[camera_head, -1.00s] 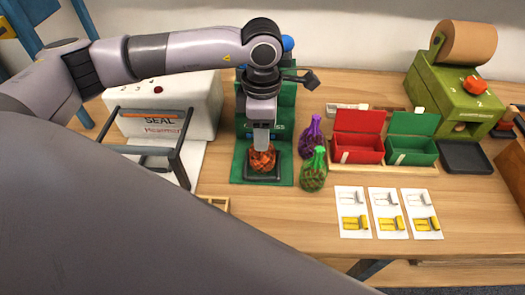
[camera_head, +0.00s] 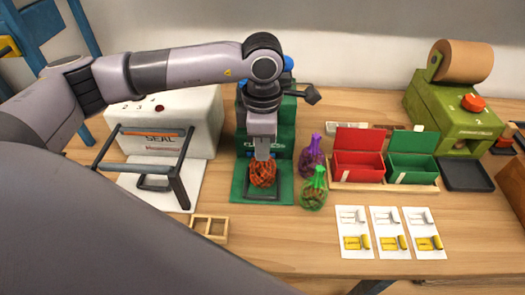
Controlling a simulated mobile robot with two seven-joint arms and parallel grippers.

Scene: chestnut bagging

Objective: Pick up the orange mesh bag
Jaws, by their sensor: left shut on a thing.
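The orange mesh bag (camera_head: 263,176) is filled and sits over the dark square frame on the green base of the machine. My left gripper (camera_head: 263,153) points down on the bag's top and is shut on it. The gripper's fingers hide the bag's neck. I cannot tell whether the bag touches the base. My right gripper is not in view.
A purple mesh bag (camera_head: 311,158) and a green mesh bag (camera_head: 313,190) stand just right. Red (camera_head: 358,165) and green (camera_head: 411,168) boxes are farther right. A white sealer (camera_head: 165,115) stands left. Picture cards (camera_head: 389,232) lie in front; the table's front middle is clear.

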